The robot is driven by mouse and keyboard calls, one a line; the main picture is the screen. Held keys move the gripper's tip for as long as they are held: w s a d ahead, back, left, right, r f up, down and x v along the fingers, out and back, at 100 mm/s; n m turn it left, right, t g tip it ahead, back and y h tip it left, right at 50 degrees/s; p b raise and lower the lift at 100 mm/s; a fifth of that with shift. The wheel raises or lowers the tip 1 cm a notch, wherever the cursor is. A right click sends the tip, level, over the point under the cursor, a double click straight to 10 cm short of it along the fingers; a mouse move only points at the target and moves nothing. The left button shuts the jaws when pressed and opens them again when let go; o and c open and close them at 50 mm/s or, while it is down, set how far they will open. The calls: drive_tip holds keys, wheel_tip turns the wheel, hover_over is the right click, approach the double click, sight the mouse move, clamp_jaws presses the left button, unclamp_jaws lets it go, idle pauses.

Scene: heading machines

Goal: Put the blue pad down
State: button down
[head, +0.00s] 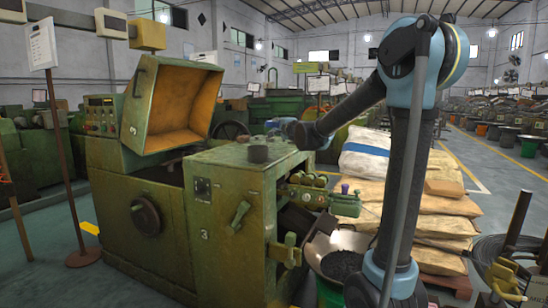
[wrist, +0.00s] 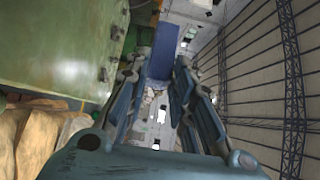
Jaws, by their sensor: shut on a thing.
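The blue pad (wrist: 161,58) shows in the wrist view as a flat blue strip between the tips of my gripper (wrist: 162,62). My gripper is shut on it, with one finger on each side. In the head view my gripper (head: 284,125) is small and partly hidden by my own arm, above the top of the green machine (head: 225,160). A small bluish patch at its tip may be the pad, held clear of the machine top.
A dark round piece (head: 258,153) stands on the machine top below my gripper. The raised hood (head: 172,102) is to the left. Stacked sacks (head: 430,210) and a bowl of dark bits (head: 342,262) are at the right. An aisle (head: 500,150) is open farther right.

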sight(278, 156)
wheel_tip(278, 156, down, 9)
drive_tip(key=shift+s+a+f, duration=0.1)
drive_tip(key=shift+a+f, duration=0.05)
drive_tip(key=shift+f, duration=0.35)
idle(0.3)
drive_tip(key=shift+f, duration=0.3)
drive_tip(key=shift+s+f, duration=0.2)
drive_tip(key=c, duration=1.7)
unclamp_jaws()
drive_tip(key=shift+o, duration=0.2)
drive_tip(key=shift+r, duration=0.1)
